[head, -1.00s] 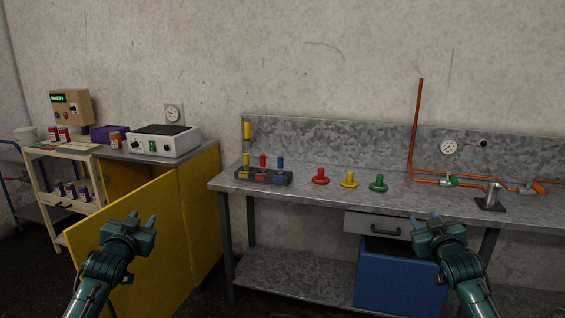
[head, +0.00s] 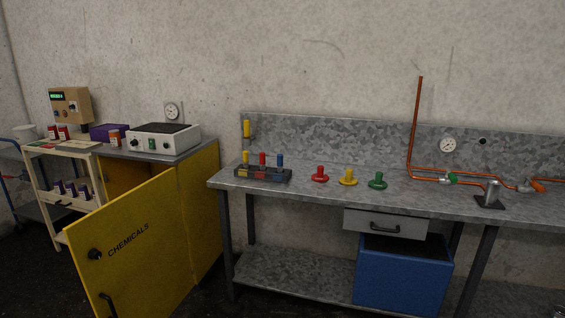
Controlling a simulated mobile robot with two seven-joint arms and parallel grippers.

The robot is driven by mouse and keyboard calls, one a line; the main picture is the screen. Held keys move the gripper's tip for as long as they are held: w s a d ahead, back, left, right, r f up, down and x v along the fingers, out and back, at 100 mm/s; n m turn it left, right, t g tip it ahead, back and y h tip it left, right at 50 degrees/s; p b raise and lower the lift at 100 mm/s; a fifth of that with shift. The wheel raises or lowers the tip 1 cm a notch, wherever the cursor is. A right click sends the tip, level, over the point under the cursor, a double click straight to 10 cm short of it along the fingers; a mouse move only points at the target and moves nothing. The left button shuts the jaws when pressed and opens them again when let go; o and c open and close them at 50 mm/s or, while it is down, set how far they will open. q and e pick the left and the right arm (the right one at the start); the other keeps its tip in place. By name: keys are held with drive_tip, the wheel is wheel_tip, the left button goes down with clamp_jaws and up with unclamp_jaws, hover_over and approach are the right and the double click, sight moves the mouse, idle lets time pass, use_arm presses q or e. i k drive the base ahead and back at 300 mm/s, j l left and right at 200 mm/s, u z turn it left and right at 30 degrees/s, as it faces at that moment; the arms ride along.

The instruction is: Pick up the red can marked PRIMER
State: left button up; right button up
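Two small red cans with pale bands, one red can (head: 63,132) and another red can (head: 52,132), stand at the far left on the top of a cream cart (head: 42,188). Their labels are too small to read, so I cannot tell which is marked PRIMER. An orange-red can with a white top (head: 115,138) stands to their right, near the hot plate. Neither of my grippers is in view.
A yellow cabinet (head: 205,205) has its door (head: 135,250), marked CHEMICALS, standing open beside the cart. Several purple-and-white cans (head: 71,189) stand on the cart's lower shelf. A metal workbench (head: 320,200) with colored knobs and a blue bin (head: 400,280) is at right.

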sight(53, 132)
drive_tip(key=u, duration=1.35)
drive_tip(key=i+j+u, duration=0.3)
drive_tip(key=i, duration=0.15)
drive_tip(key=i+j+u, duration=0.15)
drive_tip(key=i+u, duration=0.6)
drive_tip(key=i, duration=1.2)
drive_tip(key=i+z, duration=0.3)
drive_tip(key=i, duration=0.45)
drive_tip(key=i+j+z, duration=0.2)
drive_tip(key=i+z, duration=0.15)
drive_tip(key=i, duration=0.35)
drive_tip(key=i+z, duration=0.45)
drive_tip(key=i, duration=0.25)
drive_tip(key=i+j+z, duration=0.1)
drive_tip(key=i+z, duration=0.3)
drive_tip(key=i, duration=0.3)
